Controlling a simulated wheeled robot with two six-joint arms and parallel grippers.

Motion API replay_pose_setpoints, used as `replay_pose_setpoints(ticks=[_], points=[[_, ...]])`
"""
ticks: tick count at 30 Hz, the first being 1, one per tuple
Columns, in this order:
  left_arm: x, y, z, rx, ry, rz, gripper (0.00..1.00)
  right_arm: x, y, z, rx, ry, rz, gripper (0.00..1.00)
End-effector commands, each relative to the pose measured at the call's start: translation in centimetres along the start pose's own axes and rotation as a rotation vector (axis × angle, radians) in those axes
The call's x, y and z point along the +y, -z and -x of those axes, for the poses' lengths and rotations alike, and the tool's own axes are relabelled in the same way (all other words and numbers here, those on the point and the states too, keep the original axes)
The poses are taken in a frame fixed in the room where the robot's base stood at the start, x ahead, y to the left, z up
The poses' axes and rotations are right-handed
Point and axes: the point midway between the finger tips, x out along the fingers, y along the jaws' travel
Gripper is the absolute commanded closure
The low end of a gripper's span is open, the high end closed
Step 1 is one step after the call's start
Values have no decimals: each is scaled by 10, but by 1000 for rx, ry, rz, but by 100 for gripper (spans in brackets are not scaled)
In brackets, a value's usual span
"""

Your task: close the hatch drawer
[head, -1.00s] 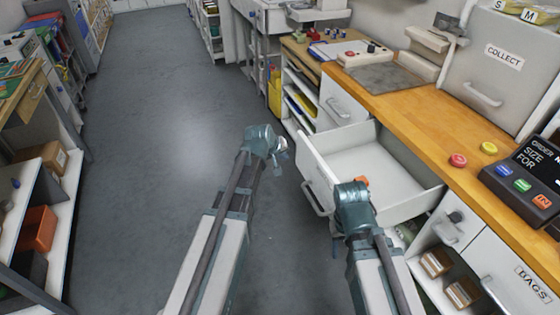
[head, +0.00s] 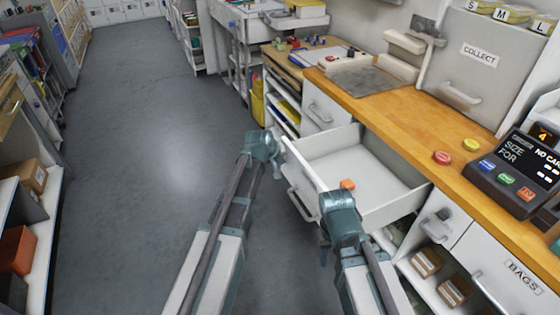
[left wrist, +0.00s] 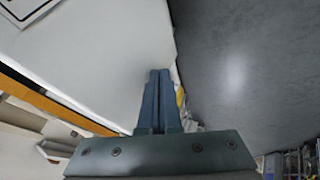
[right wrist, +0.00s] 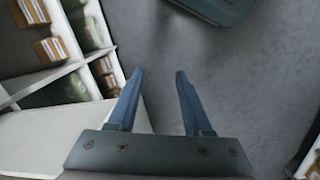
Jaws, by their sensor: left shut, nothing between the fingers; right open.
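The white hatch drawer (head: 370,191) stands pulled out from under the wooden counter in the head view. Its front faces left and carries a handle (head: 300,206). A small orange block (head: 347,184) lies inside it. My left gripper (head: 273,152) is shut and empty beside the far end of the drawer front. In the left wrist view its closed fingers (left wrist: 159,73) show close to a white surface; I cannot tell if they touch. My right gripper (head: 336,199) is near the near end of the drawer front, covering part of it. Its fingers (right wrist: 160,78) are open and empty.
The wooden counter (head: 400,112) holds a red button (head: 442,158), a yellow button (head: 471,145) and an order panel (head: 515,178). Shelves with boxes (head: 427,262) are below the counter, near the right arm. Open grey floor (head: 150,170) lies to the left.

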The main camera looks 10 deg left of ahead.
Motion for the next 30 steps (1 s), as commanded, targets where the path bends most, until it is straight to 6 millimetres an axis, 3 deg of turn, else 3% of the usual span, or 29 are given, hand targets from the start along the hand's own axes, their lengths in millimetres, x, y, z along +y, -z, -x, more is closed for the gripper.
replay_pose_setpoints(ticks=[8, 30], points=[[35, 1, -19, -2, -2, -4, 100, 0, 0, 0, 0, 0, 0, 50], [212, 2, -114, -1, -3, -2, 100, 0, 0, 0, 0, 0, 0, 50]])
